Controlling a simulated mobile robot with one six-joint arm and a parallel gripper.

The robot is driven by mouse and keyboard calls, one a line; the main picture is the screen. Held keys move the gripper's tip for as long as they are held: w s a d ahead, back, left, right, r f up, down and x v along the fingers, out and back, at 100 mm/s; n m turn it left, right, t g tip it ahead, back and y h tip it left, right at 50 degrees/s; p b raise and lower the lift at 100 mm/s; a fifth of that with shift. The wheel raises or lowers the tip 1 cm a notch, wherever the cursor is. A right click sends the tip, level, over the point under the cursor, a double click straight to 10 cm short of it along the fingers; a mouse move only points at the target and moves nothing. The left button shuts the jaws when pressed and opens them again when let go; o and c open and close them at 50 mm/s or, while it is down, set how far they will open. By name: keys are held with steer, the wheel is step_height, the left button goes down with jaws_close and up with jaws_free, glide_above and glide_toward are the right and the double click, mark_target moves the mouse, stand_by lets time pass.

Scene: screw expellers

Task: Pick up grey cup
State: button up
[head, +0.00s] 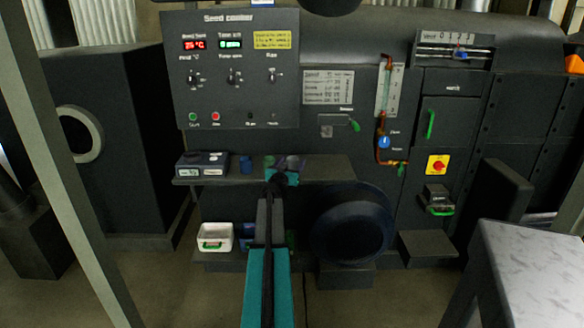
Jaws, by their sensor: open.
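A small grey cup (293,162) stands on the narrow shelf at the front of the seed cooker, rightmost in a short row of cups. A green cup (269,161) is just to its left, and a blue cup (246,164) is further left. My gripper (284,177), dark with teal parts, is at the shelf right in front of the grey and green cups and hides their lower parts. It is open. Whether its fingers are around the grey cup or only in front of it, I cannot tell.
A dark labelled box (202,164) sits at the shelf's (330,170) left end; the shelf's right part is bare. Below, a white bin (213,237) and a blue bin (247,233) stand left of my arm. A large dark round part (351,224) is at right.

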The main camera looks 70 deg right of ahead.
steer(key=shift+d, duration=0.1)
stand_by(0.5)
steer(key=c, duration=1.1)
steer(key=shift+r, duration=0.1)
steer(key=shift+c, duration=0.2)
steer(key=shift+r, duration=1.75)
steer(key=s+a+b, duration=0.2)
steer(key=s+a, duration=0.2)
steer(key=a, duration=0.3)
steer(key=s+a+r+b, duration=0.1)
steer(key=s+a, duration=0.2)
steer(key=a, duration=0.4)
steer(key=shift+s+r+b, duration=0.15)
steer(key=shift+s+b, duration=0.2)
